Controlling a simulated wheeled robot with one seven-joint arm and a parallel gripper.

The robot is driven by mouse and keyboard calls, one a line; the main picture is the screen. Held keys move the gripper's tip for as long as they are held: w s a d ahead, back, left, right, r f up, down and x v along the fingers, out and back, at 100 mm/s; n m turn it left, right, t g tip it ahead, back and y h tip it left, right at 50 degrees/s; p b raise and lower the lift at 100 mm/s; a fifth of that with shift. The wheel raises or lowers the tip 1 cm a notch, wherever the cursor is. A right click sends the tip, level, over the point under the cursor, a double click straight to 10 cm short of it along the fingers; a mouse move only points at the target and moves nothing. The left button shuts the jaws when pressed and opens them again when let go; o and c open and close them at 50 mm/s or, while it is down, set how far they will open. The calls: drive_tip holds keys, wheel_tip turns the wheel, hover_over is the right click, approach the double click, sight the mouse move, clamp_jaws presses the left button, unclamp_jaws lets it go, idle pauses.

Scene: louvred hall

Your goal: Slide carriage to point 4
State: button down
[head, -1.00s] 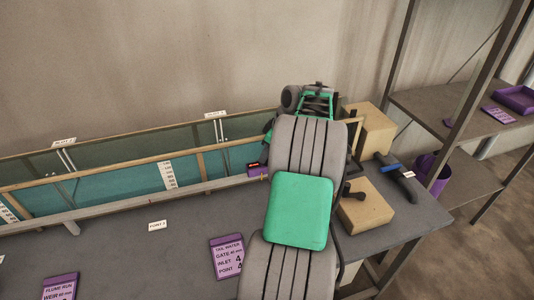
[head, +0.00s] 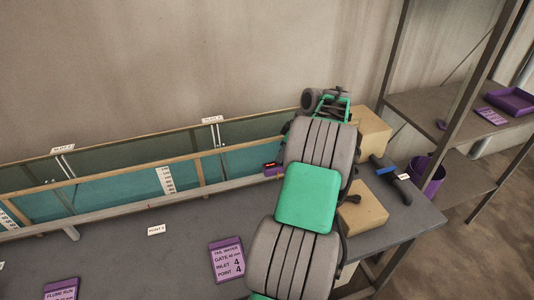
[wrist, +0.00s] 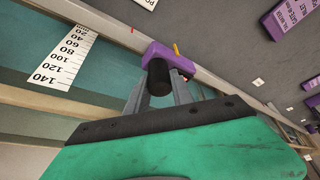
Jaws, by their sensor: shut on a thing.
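The carriage (head: 272,169) is a small purple block on the front rail of the long glass-sided flume, just left of my arm in the head view. In the wrist view the purple carriage (wrist: 157,52) has a black cylindrical knob (wrist: 158,74) and a small yellow pointer. My gripper (wrist: 160,88) is shut on the carriage at the knob, its grey fingers on either side. In the head view my arm hides the gripper. A purple card (head: 231,259) on the bench reads tail water, gate 40 mm, inlet 4, point 4. No point 4 label is readable.
A point label (head: 156,230), seemingly point 3, lies on the bench left of the carriage. A white scale (head: 165,181) stands at the flume. Cardboard blocks (head: 362,213) and a dark tool with a blue band (head: 391,178) lie right of my arm. Shelves stand farther right.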

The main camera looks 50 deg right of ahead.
drive_tip(key=s+d+p, duration=0.1)
drive_tip(key=d, duration=0.1)
drive_tip(key=s+d+p, duration=0.1)
drive_tip(key=d, duration=0.1)
drive_tip(key=s+d+p, duration=0.1)
drive_tip(key=d, duration=0.2)
drive_tip(key=shift+s+r, duration=0.1)
drive_tip(key=shift+s, duration=0.25)
drive_tip(key=c, duration=1.1)
unclamp_jaws()
drive_tip(key=shift+a, duration=0.1)
drive_tip(key=v, duration=0.7)
drive_tip(key=shift+r+p, duration=0.25)
drive_tip(key=shift+p, duration=0.15)
drive_tip(key=shift+s, duration=0.25)
